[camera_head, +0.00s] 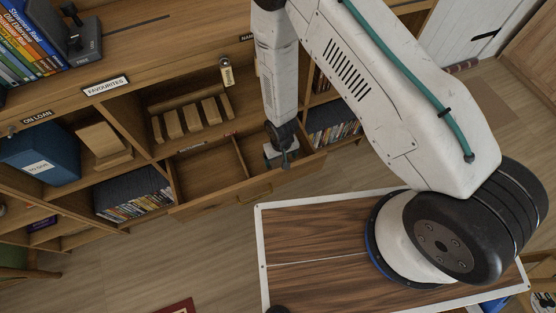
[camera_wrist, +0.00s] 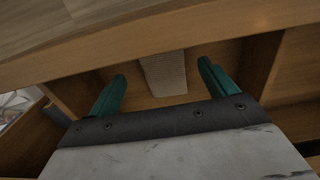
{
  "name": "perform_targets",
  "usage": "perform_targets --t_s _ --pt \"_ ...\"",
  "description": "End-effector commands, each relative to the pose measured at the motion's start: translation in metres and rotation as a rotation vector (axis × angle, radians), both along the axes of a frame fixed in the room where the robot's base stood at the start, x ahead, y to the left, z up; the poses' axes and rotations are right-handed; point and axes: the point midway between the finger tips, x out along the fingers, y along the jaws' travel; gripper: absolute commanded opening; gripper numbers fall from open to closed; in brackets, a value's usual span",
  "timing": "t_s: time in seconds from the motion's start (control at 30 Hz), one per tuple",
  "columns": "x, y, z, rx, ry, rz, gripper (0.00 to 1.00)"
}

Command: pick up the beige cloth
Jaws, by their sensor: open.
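The beige cloth (camera_wrist: 168,78) shows in the wrist view as a pale, ribbed strip inside the open wooden drawer (camera_head: 222,197). My gripper (camera_wrist: 162,70) is open, with its two teal fingers apart, one on each side of the cloth in the picture. I cannot tell how far the fingertips are from the cloth. In the head view, my gripper (camera_head: 281,158) points down into the right part of the drawer; I cannot make out the cloth there, behind my gripper.
A thin divider (camera_head: 241,158) splits the drawer, and its left part looks empty. Wooden shelves (camera_head: 140,135) with disc cases (camera_head: 134,194) and a blue box (camera_head: 40,152) stand around it. A key tag (camera_head: 226,72) hangs above.

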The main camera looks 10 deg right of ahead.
Motion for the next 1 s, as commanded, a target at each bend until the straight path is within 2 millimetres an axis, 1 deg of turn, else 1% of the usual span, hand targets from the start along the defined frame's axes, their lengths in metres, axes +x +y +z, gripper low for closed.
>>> perform_targets --t_s 0.1,0.23,0.33,0.53,0.57,0.6,0.67,0.7,0.73,1.0 --pt "0.000 0.003 -0.020 -0.001 0.002 0.001 0.84" --pt "0.000 0.003 -0.036 -0.002 0.002 0.000 0.84" --pt "0.001 0.004 -0.042 0.000 0.000 0.000 0.84" --pt "0.001 0.004 -0.042 0.000 0.000 0.000 0.84" --pt "0.001 0.004 -0.042 0.000 0.000 0.000 0.82" --pt "0.001 0.004 -0.042 0.000 0.000 0.000 0.70" --pt "0.001 0.004 -0.042 0.000 0.000 0.000 0.54" --pt "0.001 0.004 -0.042 0.000 0.000 0.000 0.43" --pt "0.001 0.004 -0.042 0.000 0.000 0.000 0.38" --pt "0.001 0.004 -0.042 0.000 0.000 0.000 0.38"
